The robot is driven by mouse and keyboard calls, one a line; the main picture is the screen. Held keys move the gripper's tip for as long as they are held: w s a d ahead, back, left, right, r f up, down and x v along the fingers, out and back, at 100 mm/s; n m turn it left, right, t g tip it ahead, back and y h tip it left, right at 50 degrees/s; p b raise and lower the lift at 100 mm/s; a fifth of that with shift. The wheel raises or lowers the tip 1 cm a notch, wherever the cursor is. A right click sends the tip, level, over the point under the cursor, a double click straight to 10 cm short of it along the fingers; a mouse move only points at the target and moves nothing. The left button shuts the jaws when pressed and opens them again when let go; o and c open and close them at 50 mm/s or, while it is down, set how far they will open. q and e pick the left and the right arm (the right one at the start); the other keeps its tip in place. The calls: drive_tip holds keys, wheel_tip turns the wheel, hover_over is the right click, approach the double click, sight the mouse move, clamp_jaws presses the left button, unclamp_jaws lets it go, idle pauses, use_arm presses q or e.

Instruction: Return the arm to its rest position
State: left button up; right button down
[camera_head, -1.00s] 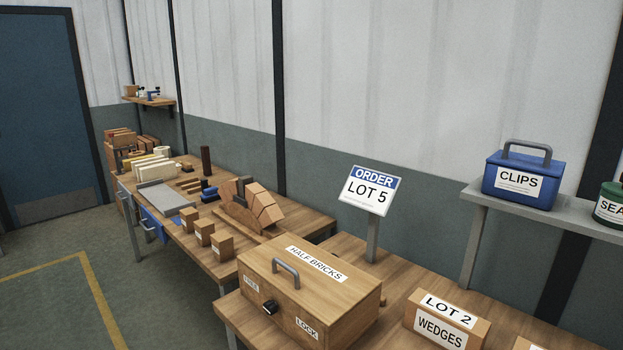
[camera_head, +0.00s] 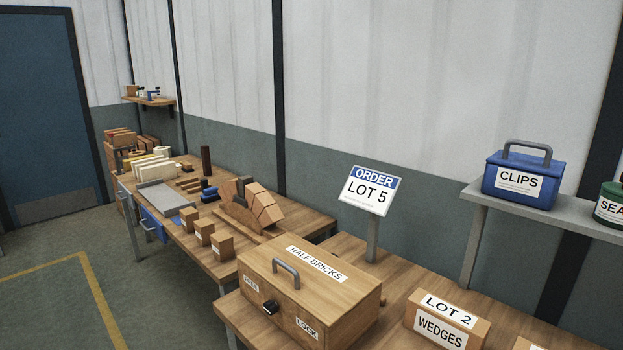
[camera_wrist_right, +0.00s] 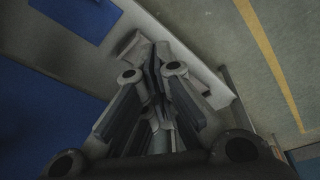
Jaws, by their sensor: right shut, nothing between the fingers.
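My right gripper (camera_wrist_right: 155,70) shows in the right wrist view with its fingers together and nothing between them. Pale grey and blue surfaces lie close behind and beside it, and the floor shows at the right. I cannot tell whether the fingers touch anything. Neither arm shows in the head view, and my left gripper is not in view.
The near table bears a closed wooden half bricks box (camera_head: 310,292), an order sign (camera_head: 369,190) and a wedges box (camera_head: 446,321). A blue clips box (camera_head: 523,179) stands on a shelf. A long bench (camera_head: 195,237) runs behind. Open floor (camera_head: 50,235) lies left.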

drive_tip(key=s+d+f, duration=0.1)
drive_tip(key=s+f, duration=0.8)
drive_tip(key=f, duration=0.2)
drive_tip(key=s+d+f+g, duration=0.1)
drive_tip(key=s+d+f, duration=0.1)
drive_tip(key=s+f, duration=0.8)
wheel_tip(320, 180, down, 2)
drive_tip(key=shift+d+f+g, duration=0.15)
drive_tip(key=shift+f+g, duration=0.1)
drive_tip(key=shift+g, duration=0.05)
